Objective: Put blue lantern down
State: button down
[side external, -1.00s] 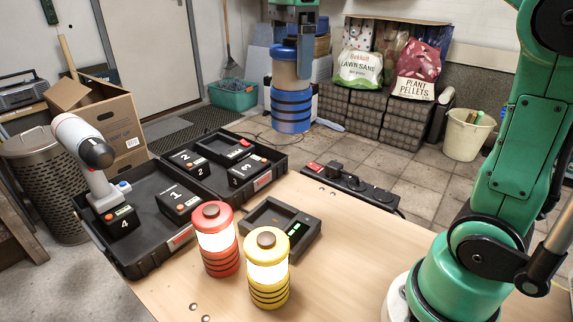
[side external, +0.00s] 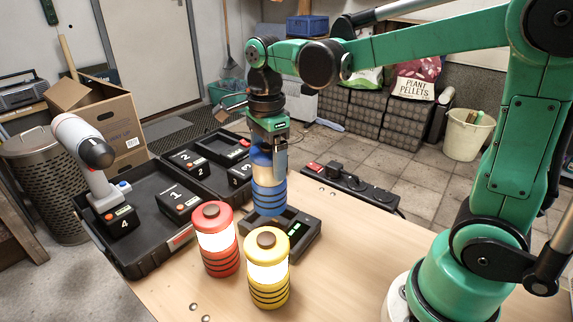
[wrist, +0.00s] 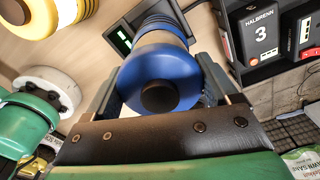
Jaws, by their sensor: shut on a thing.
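The blue lantern (side external: 268,197) is upright, with a ribbed blue base and an unlit tan middle. My gripper (side external: 267,163) is shut on its upper part from above. In the wrist view the lantern's blue cap (wrist: 158,75) with a dark knob sits between the two fingers. The lantern's base overlaps the far left part of a black charger dock (side external: 301,236) with green lights; I cannot tell whether it touches the dock or the table. A lit red lantern (side external: 218,258) and a lit yellow lantern (side external: 267,290) stand on the table in front.
A black case (side external: 150,245) with numbered battery packs and a white lamp-like tool lies left of the lanterns. A black power strip (side external: 352,188) runs along the table's back edge. The wooden table (side external: 365,245) is clear to the right of the dock.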

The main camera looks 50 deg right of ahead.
aim_at(269, 179)
jog(key=shift+f, duration=2.1)
jog(key=shift+f, duration=0.3)
grip_release()
jog(key=shift+r, duration=0.1)
